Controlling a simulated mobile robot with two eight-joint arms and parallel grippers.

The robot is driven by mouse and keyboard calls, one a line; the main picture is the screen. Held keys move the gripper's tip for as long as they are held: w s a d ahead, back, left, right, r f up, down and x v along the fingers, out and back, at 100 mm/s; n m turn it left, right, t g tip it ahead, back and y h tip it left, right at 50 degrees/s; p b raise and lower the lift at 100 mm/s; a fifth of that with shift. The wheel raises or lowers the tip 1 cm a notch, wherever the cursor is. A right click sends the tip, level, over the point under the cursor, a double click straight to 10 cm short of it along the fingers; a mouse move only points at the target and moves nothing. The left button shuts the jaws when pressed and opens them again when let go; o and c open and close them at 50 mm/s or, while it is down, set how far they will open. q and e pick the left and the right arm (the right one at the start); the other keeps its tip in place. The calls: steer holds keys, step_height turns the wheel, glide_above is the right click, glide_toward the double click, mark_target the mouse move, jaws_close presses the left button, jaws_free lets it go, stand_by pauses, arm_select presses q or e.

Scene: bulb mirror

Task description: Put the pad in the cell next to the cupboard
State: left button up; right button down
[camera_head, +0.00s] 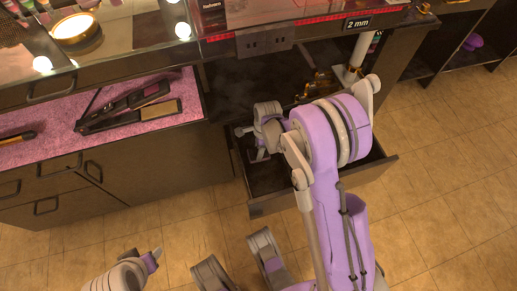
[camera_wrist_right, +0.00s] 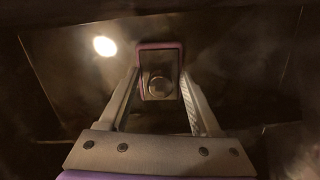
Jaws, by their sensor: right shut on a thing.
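My right arm reaches over an open dark drawer (camera_head: 318,193) below the counter. My right gripper (camera_head: 257,146) points down at the drawer's left part. In the right wrist view the gripper (camera_wrist_right: 159,82) is shut on a small pink-rimmed block, seemingly the pad (camera_wrist_right: 160,52), with a dark face and a round silver spot. The pad cannot be made out in the head view. A dark cabinet with handles, perhaps the cupboard (camera_head: 150,170), stands left of the drawer. Which compartment is the cell I cannot tell.
A pink-lined tray drawer (camera_head: 45,150) holds a hair straightener (camera_head: 125,104). The mirrored counter above carries bright bulbs (camera_head: 183,30) and a "2 mm" label (camera_head: 358,23). A white post (camera_head: 360,50) stands right of the gripper. Tiled floor (camera_head: 440,165) is clear at right.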

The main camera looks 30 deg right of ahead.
steer(key=shift+f, duration=0.2)
steer(key=shift+c, duration=0.3)
jaws_free()
steer(key=shift+r, duration=0.1)
